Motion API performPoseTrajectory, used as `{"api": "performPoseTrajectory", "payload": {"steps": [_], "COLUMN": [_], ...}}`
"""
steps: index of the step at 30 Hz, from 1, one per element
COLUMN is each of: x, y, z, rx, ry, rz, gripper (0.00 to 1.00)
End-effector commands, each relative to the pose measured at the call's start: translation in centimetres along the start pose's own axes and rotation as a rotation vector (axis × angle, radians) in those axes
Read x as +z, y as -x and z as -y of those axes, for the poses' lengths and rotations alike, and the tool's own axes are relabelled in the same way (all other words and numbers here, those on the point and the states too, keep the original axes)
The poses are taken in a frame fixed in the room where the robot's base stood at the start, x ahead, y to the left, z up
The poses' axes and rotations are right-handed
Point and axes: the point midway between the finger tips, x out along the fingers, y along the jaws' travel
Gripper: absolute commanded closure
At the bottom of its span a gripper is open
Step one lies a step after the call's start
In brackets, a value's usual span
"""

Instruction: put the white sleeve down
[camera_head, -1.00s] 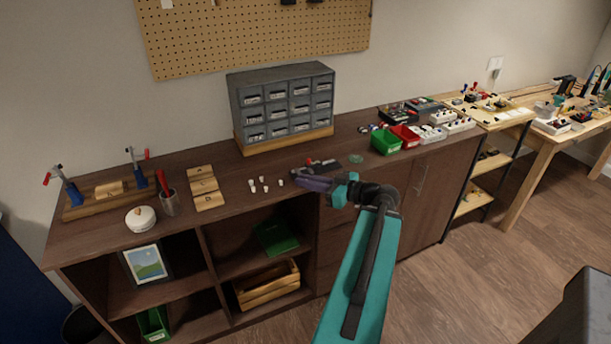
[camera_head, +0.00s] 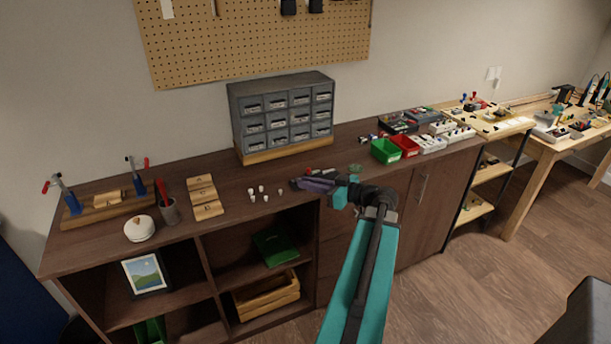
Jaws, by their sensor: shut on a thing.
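My gripper (camera_head: 298,184) is over the front part of the dark wooden cabinet top, in the middle of the view, with its purple-grey jaws pointing left. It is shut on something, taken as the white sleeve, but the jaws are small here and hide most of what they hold. One small pale sleeve (camera_head: 280,192) shows just left of the jaw tips; I cannot tell whether it touches them or stands on the cabinet top. Several other small white sleeves (camera_head: 261,189) stand in a loose group farther left.
A grey drawer unit (camera_head: 283,115) stands behind. Green (camera_head: 386,151) and red bins (camera_head: 407,145) are to the right. Small red and dark items lie just behind my gripper.

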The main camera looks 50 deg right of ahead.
Motion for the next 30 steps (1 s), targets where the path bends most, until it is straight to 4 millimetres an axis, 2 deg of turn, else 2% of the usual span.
{"api": "performPoseTrajectory", "payload": {"steps": [21,30], "x": [-0.4,-0.5], "y": [-4.8,-6.4], "z": [-6.8,-8.8], "rx": [-0.001,-0.001], "ry": [-0.001,0.0], "rz": [0.0,0.0], "gripper": [1.0,1.0]}}
